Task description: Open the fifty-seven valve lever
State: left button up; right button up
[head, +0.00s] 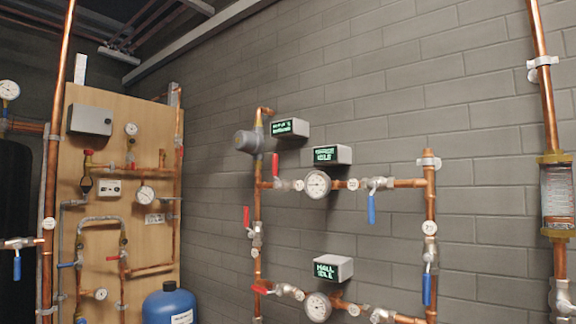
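Several valves with red or blue levers sit on copper pipes along the grey wall. Small round white tags are fixed near them, but I cannot read their numbers surely, so I cannot tell which valve is fifty-seven. On the upper pipe, a red lever (276,167) points up and a blue lever (371,208) hangs down. On the left upright pipe, a red lever (246,217) runs nearly along the pipe. On the right upright pipe, a blue lever (427,289) runs along it, below a round tag (429,227). A red lever (261,289) lies roughly flat on the lower pipe. Neither gripper shows.
Dial gauges (317,184) and display boxes (332,155) stand out from the wall. A wooden panel (97,150) with more piping is at left, with a blue tank (170,306) below. A copper pipe with a brass-ended sight glass (556,195) is at right.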

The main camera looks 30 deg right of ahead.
aim_at(279, 185)
jog(key=i+z, duration=0.1)
jog(key=z, duration=1.35)
jog(key=i+j+z, duration=0.1)
jog(key=j+z, duration=1.5)
jog(key=k+j, duration=0.05)
jog(key=j, duration=0.05)
